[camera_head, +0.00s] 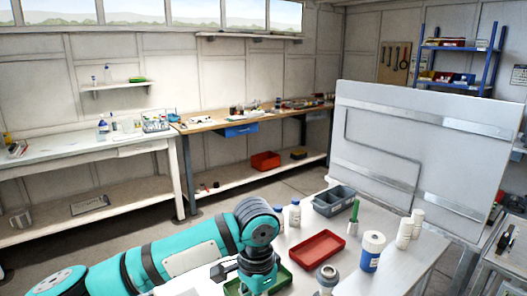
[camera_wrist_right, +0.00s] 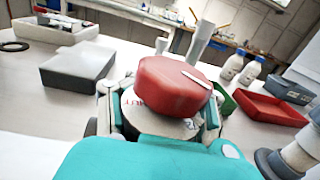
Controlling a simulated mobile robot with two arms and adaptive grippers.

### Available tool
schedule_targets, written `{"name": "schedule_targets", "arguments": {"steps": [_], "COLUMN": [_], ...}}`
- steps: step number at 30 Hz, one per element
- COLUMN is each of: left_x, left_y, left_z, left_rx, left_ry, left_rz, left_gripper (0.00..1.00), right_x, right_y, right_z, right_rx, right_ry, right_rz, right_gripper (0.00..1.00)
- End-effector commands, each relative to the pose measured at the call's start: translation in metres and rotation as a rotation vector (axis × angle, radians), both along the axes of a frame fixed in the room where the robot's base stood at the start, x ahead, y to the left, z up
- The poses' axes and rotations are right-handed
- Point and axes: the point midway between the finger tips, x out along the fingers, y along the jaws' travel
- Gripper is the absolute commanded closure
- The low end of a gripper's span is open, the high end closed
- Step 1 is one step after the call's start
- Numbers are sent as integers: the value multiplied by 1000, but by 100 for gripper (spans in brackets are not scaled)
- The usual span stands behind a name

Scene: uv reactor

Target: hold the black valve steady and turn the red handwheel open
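The red handwheel (camera_wrist_right: 172,85), many-sided with a pale stripe on top, stands in the right wrist view above a whitish disc with red lettering. My right gripper (camera_wrist_right: 161,112) has one finger on each side of the wheel and disc. The right finger looks very close to them; contact is not clear. My left arm (camera_head: 190,254) comes in from the left in the head view and bends down at the bottom edge, over a green tray (camera_head: 283,277). Its fingers are not visible. I cannot pick out the black valve with certainty; a dark part shows beside that arm.
A red tray (camera_head: 316,249), grey bin (camera_head: 334,201), white bottles (camera_head: 294,213) and a blue-labelled container (camera_head: 372,251) stand on the table. A grey flanged fitting (camera_head: 327,279) is near the front. A flat grey box (camera_wrist_right: 78,66) lies left of the wheel in the wrist view.

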Motion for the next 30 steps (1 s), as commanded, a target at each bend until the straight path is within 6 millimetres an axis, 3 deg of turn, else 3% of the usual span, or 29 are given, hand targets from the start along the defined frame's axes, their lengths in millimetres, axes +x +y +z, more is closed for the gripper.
{"name": "schedule_targets", "arguments": {"steps": [11, 24, 30], "left_x": [25, 25, 25], "left_y": [16, 16, 16], "left_z": [5, -46, -59], "left_rx": [1, -1, -1], "left_ry": [-3, 0, 0], "left_rz": [7, 7, 6], "left_gripper": [100, 100, 100], "right_x": [0, 0, 0], "right_y": [-1, 0, 0], "right_z": [0, 0, 0], "right_rx": [-1, -1, -1], "right_ry": [0, 0, 0], "right_rz": [-1, -1, 0], "right_gripper": [100, 100, 100]}}
